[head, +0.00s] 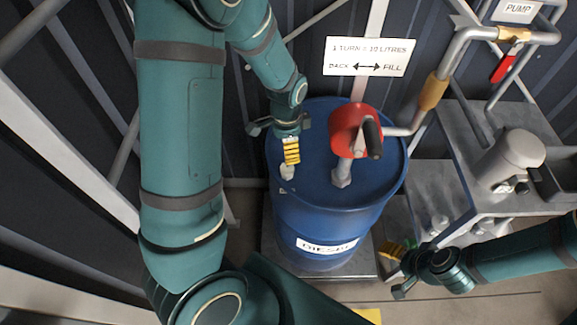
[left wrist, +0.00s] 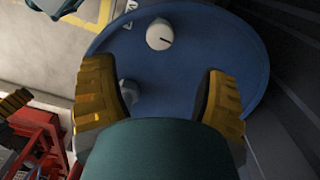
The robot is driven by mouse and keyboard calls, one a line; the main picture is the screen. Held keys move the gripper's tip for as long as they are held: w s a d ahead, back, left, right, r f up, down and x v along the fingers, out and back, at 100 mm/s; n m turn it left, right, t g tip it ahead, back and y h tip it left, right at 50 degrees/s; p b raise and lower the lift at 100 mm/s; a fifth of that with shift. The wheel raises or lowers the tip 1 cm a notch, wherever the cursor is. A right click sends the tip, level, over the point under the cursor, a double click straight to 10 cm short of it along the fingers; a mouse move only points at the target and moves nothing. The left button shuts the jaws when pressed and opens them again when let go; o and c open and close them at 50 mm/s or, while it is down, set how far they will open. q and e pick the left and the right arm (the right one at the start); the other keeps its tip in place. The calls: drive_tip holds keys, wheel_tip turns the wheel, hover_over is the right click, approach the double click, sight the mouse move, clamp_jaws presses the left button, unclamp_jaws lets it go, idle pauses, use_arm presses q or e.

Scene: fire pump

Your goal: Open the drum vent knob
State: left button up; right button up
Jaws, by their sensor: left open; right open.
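The blue diesel drum (head: 312,215) stands upright, and its top fills much of the left wrist view (left wrist: 205,60). The pale round vent knob (head: 287,172) is on the drum top, left of the pump. In the left wrist view the knob (left wrist: 160,34) shows a dark pointer mark, above the space between the fingers. My left gripper (head: 291,155) is open over the drum, close to the knob; its yellow fingers (left wrist: 160,103) are apart with nothing between them. My right gripper (head: 396,250) is open and empty, low at the drum's right.
A red crank pump (head: 350,130) with a black handle stands on the drum, right of the knob, its pipe running up right. A turn-direction sign (head: 368,57) is behind. A grey metal stand (head: 455,170) is at the right. The dark ribbed wall is close behind.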

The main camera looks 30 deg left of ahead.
sight(287, 167)
use_arm(q)
wheel_tip(287, 167, down, 10)
drive_tip(key=shift+f+b, duration=0.25)
drive_tip(key=shift+b, duration=0.3)
drive_tip(key=c, duration=1.2)
